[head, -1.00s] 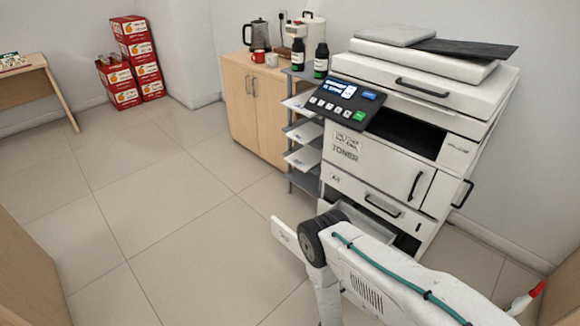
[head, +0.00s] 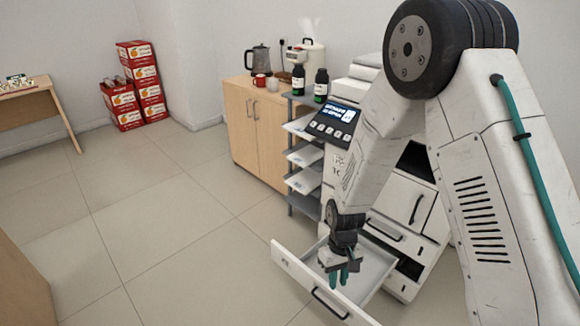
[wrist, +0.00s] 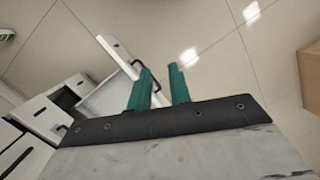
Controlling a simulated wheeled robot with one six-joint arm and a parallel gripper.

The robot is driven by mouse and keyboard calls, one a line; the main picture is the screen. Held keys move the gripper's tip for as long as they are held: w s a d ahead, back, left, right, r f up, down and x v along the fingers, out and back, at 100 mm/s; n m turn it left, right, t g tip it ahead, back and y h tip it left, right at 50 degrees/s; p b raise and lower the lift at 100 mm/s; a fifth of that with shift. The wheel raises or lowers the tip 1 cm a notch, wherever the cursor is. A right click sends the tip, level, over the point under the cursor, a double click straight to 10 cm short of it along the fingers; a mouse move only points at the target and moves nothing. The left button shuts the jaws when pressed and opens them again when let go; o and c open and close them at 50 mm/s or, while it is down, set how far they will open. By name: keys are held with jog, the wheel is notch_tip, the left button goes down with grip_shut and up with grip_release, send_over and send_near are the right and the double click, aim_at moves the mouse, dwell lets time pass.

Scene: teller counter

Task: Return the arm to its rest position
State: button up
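My gripper (head: 339,278) hangs below my bent arm in the head view, in front of the copier and over its pulled-out lower drawer (head: 293,264). In the wrist view the two green fingers of my gripper (wrist: 160,84) stand apart with nothing between them. The open drawer (wrist: 117,62) shows beyond the fingers there. My arm hides much of the copier (head: 336,133) in the head view.
A shelf rack (head: 305,157) with paper trays stands left of the copier. Behind it is a wooden cabinet (head: 262,128) with a kettle (head: 258,60) and mugs. Red boxes (head: 128,118) are stacked at the back wall. The tiled floor (head: 160,200) at left is clear.

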jog(key=s+d+r+m+t, duration=0.1)
jog(key=s+d+r, duration=0.3)
jog(key=s+r, duration=0.3)
jog(key=s+d+r+m+t, duration=0.1)
jog(key=s+d+r, duration=0.4)
jog(key=r, duration=1.3)
jog(key=s+d+r+m+t, duration=0.2)
jog(key=s+d+r, duration=0.2)
jog(key=s+r, duration=0.5)
notch_tip(320, 180, up, 4)
jog(key=shift+s+d+f, duration=0.1)
jog(key=shift+s+d, duration=0.1)
jog(key=shift+s, duration=0.1)
